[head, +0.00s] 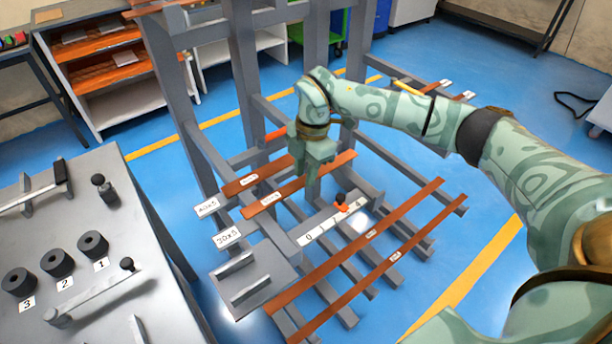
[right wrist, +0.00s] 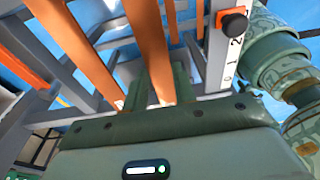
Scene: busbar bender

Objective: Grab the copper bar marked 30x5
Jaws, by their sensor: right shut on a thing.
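The copper bar by the 30x5 label (head: 228,237) is a long flat orange-brown strip (head: 268,200) lying on the grey rack. My right gripper (head: 313,178) reaches down onto this bar from above and is shut on it. In the right wrist view the bar (right wrist: 147,35) runs down between the green fingers (right wrist: 164,85). A second copper bar (head: 241,183), by the 40x5 label (head: 207,207), lies parallel just behind it and also shows in the right wrist view (right wrist: 70,45). The fingers hide part of the held bar. My left gripper is out of view.
A numbered scale with an orange stop (head: 342,203) stands just in front of the held bar. More copper bars (head: 370,233) lie on the rack's front arms. Grey posts (head: 240,70) rise behind. A grey bench (head: 85,215) with round dies stands at left.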

